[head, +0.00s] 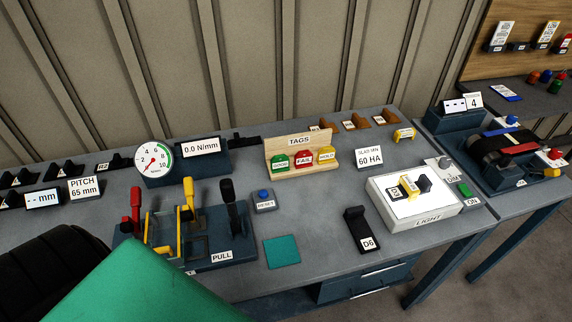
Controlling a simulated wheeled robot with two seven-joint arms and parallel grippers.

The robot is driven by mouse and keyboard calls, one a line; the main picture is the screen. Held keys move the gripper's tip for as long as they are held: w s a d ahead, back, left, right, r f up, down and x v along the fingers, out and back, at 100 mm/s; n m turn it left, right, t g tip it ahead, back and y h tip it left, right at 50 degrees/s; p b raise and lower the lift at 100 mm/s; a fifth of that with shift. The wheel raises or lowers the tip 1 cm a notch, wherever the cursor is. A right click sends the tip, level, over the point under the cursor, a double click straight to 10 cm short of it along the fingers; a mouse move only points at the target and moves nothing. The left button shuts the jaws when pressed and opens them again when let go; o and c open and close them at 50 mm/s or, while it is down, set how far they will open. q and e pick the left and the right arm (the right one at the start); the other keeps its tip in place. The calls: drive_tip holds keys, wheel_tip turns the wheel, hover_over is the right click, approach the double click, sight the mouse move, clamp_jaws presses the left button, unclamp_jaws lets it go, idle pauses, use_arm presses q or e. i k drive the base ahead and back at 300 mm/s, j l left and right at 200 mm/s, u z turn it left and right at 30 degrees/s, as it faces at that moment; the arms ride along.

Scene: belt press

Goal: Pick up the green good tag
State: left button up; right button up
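The green good tag (280,162) stands at the left end of a wooden tag holder (301,170) marked TAGS, on the grey workbench. A red tag (304,159) stands in the middle slot and a yellow tag (326,155) at the right. The small print on the green tag is hard to read. Neither of my grippers can be made out in the head view.
A lever stand (220,256) and a reset button box (264,201) stand in front of the holder. A teal square mat (282,251) lies nearer. A light box (428,221) is to the right, and a round gauge (154,162) to the left. A large green surface covers the lower left.

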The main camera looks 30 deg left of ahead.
sight(280, 163)
drive_tip(key=i+l+u, duration=0.1)
drive_tip(key=u, duration=0.35)
drive_tip(key=l+u, duration=0.2)
drive_tip(key=u, duration=0.3)
drive_tip(key=i+l+u, duration=0.1)
drive_tip(key=u, duration=0.35)
drive_tip(key=l, duration=0.05)
